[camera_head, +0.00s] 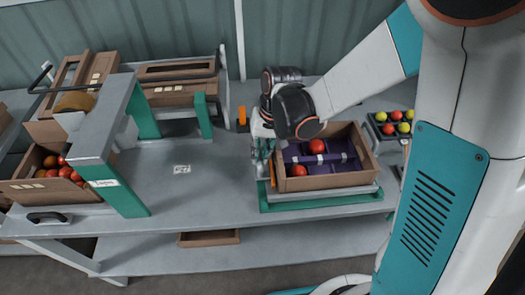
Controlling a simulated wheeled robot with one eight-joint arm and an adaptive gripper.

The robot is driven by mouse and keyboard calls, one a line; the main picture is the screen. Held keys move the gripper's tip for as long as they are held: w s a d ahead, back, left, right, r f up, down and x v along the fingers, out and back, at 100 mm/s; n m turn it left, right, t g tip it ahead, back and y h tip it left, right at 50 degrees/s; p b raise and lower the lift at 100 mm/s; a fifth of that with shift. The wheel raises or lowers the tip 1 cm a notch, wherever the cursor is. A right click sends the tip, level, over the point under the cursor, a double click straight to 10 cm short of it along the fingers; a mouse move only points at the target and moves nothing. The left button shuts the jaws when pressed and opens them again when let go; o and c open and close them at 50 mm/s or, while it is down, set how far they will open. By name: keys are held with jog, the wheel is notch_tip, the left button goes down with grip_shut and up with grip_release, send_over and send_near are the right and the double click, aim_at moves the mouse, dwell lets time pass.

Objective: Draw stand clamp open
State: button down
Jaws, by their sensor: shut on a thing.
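The stand (325,203) is a low green-and-grey base at the right of the bench. An open cardboard box (325,183) rests on it, with a purple insert and a few red tomatoes. The stand clamp (273,174) shows as a narrow orange upright strip at the box's left side. My gripper (262,158) points down at this left side and is shut on the clamp. My wrist hides the box's back left corner, and the exact grip is too small to see clearly.
A small orange upright piece (242,116) stands behind my gripper. A green-legged grey frame (100,125) and a box of tomatoes (35,190) are at left. A tray of red and yellow tomatoes (375,122) is at right. The middle bench (190,205) is mostly clear.

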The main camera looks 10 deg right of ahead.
jog(key=a, duration=0.3)
jog(key=shift+w+a, duration=0.1)
jog(key=shift+a, duration=0.2)
jog(key=c, duration=1.8)
grip_release()
jog(key=shift+a, duration=0.15)
jog(key=shift+c, duration=0.2)
jog(key=shift+r, duration=0.1)
notch_tip(320, 180, up, 12)
jog(key=d, duration=0.2)
jog(key=shift+d+f, duration=0.2)
